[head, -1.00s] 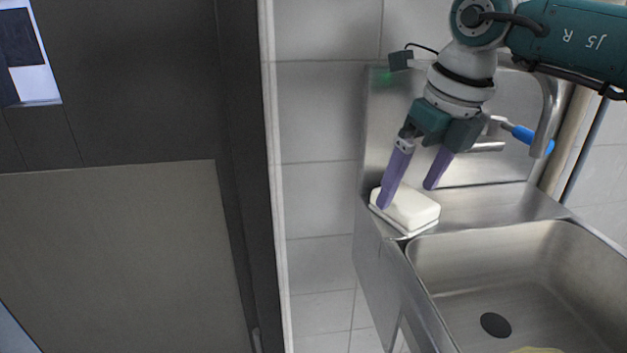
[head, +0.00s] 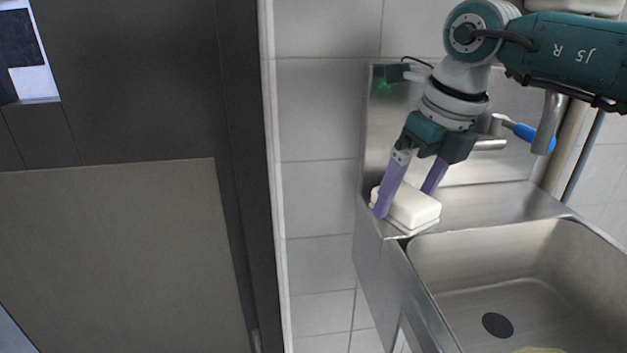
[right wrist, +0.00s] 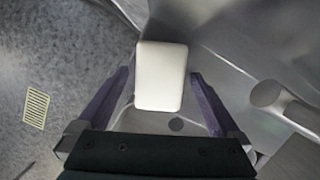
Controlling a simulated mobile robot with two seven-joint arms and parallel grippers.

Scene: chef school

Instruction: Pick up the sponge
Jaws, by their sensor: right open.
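The sponge (head: 413,206) is a white rounded block on the back left corner of the steel sink's ledge, seemingly on a thin pale base. It also shows in the right wrist view (right wrist: 161,77), between the two fingers. My right gripper (head: 406,203) is open, with one purple finger at the sponge's left end and the other behind it. In the right wrist view, gaps show between the sponge and the fingers of the gripper (right wrist: 160,88). My left gripper is out of view.
The sink basin (head: 470,282) with a dark drain (head: 497,325) lies to the right of the sponge. A tap with a blue handle (head: 525,132) stands behind it. A tiled wall (head: 320,110) and a dark door panel (head: 110,250) are at the left.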

